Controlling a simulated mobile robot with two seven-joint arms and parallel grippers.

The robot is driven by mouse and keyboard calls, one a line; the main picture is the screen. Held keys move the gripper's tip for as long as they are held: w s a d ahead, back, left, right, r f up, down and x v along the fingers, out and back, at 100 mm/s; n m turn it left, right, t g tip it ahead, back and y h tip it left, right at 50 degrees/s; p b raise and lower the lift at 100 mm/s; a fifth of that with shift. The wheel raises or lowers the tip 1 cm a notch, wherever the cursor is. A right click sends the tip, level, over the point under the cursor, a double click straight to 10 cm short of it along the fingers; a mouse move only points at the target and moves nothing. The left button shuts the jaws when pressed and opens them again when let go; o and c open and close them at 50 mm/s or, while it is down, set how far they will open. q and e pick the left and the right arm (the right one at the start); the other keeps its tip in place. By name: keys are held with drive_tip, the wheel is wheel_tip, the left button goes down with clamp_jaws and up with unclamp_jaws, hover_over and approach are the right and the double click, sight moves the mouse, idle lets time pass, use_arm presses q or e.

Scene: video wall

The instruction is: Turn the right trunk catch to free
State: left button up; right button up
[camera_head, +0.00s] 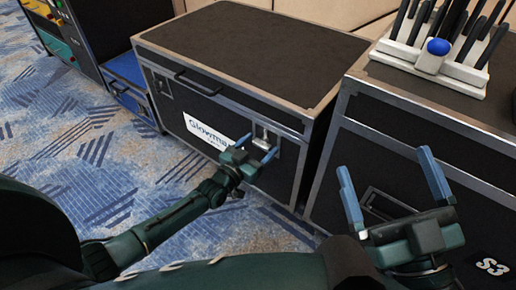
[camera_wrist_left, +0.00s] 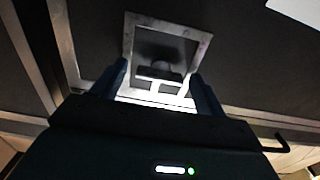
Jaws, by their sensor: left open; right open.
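The black trunk (camera_head: 215,110) with metal edges stands on the carpet. Its right catch (camera_head: 264,133) is a metal plate on the front face near the right end. My left gripper (camera_head: 257,148) is open in front of this catch, its blue fingers on either side of it. In the left wrist view the catch's metal frame (camera_wrist_left: 205,46) surrounds a dark recess and knob (camera_wrist_left: 160,71), which lies between the left fingers (camera_wrist_left: 160,84); contact cannot be told. The left catch (camera_head: 162,85) is clear. My right gripper (camera_head: 385,162) is open and empty at the right.
A second black case (camera_head: 420,112) stands close on the right, with a narrow gap between. On it sits a white rack (camera_head: 432,64) holding dark upright pieces and a blue ball (camera_head: 438,46). The trunk has a front handle (camera_head: 196,84). Patterned carpet (camera_head: 90,150) is open at left.

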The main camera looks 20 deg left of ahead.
use_arm(q)
drive_tip(key=c, duration=1)
drive_tip(key=shift+n, duration=0.4)
drive_tip(key=shift+f+n+b, duration=0.1)
drive_tip(key=shift+n+b, duration=1.45)
drive_tip(key=shift+n, duration=7.05)
use_arm(e)
drive_tip(key=shift+d+r+n+t+y, duration=0.2)
drive_tip(key=shift+r+n+t+y, duration=0.2)
drive_tip(key=shift+r+n+y, duration=1.45)
drive_tip(key=shift+r, duration=0.1)
